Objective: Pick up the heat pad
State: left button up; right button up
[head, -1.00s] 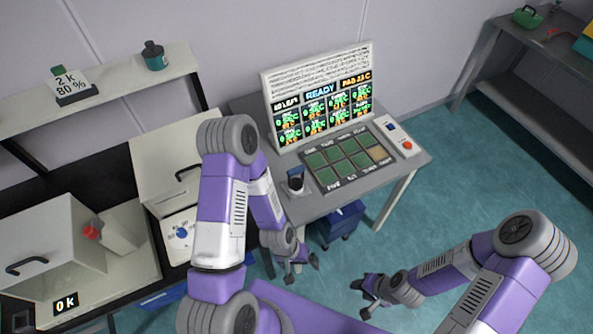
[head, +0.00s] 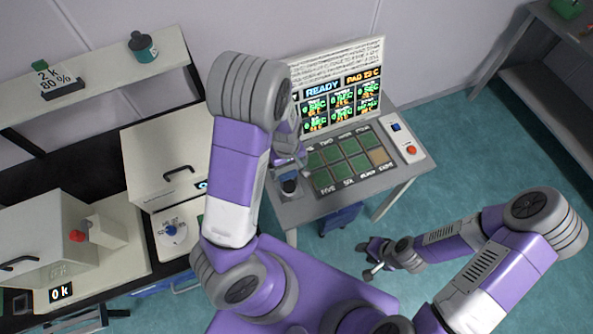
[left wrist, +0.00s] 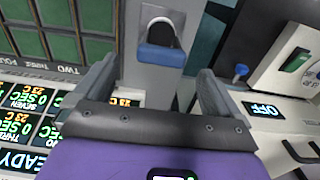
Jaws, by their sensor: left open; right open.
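A small dark blue object, which I take to be the heat pad (head: 288,186), sits at the front left corner of the grey instrument table. In the left wrist view the heat pad (left wrist: 161,56) shows as a blue block with a pale grey mount behind it. My left gripper (head: 290,166) is partly hidden by my arm in the head view and is close to the pad. In the left wrist view my left gripper (left wrist: 155,72) is open, its fingers on either side of the pad with gaps. My right gripper (head: 370,258) is open and empty, away from the table.
The table carries a panel of green squares (head: 345,162) and an upright display (head: 345,90) reading READY. A white box with a blue knob (head: 172,230) and another white box (head: 40,235) stand left. Open floor (head: 450,150) lies right.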

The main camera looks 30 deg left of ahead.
aim_at(288, 174)
pick_arm(q)
jog(key=f+b, duration=0.1)
jog(key=f, duration=0.6)
jog(key=shift+s, duration=0.2)
jog(key=shift+c, duration=0.3)
grip_shut()
